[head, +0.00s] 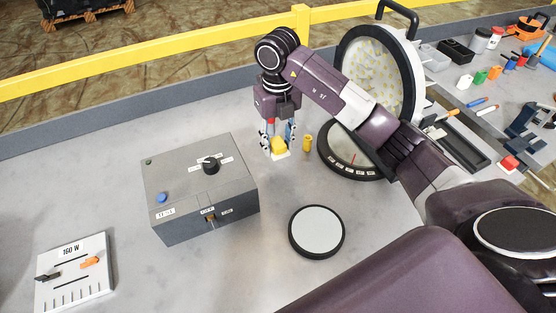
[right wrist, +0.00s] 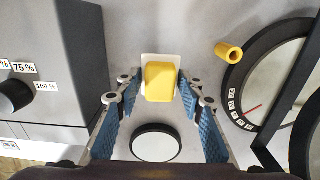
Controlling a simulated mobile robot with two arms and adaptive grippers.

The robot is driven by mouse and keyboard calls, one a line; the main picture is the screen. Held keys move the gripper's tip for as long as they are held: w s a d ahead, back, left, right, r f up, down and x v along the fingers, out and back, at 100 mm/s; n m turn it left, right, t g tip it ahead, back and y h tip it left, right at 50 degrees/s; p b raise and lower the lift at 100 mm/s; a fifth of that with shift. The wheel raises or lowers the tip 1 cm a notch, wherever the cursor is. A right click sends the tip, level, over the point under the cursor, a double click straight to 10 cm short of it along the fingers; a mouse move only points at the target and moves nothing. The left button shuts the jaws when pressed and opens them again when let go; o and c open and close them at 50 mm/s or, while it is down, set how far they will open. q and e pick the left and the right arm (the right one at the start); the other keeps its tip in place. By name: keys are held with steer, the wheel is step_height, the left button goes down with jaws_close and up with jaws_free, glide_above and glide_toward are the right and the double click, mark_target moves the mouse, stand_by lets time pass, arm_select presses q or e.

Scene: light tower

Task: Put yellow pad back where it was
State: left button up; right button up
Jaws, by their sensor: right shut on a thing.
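The yellow pad (head: 279,145) is a small block with rounded edges. It also shows in the right wrist view (right wrist: 159,82), between the blue-lined fingers. My right gripper (head: 278,139) points down and is shut on the pad from both sides. A white square (right wrist: 160,57) lies right under or behind the pad, and its edge shows in the head view (head: 282,156). I cannot tell whether the pad rests on the square or is slightly above it. My left gripper is not in view.
A yellow cylinder (head: 307,142) stands just right of the gripper. A grey control box (head: 205,190) is at its left, a round white-topped disc (head: 316,230) in front. A large round lamp-like device (head: 382,80) stands behind right. Bare table lies between box and disc.

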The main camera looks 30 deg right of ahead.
mark_target(278, 168)
step_height(278, 168, down, 2)
steer(key=shift+f, duration=0.15)
steer(key=shift+f+p, duration=0.55)
steer(key=shift+f, duration=1.85)
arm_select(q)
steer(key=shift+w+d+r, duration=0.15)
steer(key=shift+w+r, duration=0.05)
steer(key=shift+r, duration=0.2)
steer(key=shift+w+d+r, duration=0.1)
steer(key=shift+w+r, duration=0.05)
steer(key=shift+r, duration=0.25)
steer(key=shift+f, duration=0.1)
arm_select(e)
steer(key=shift+f, duration=0.1)
steer(key=o, duration=1.1)
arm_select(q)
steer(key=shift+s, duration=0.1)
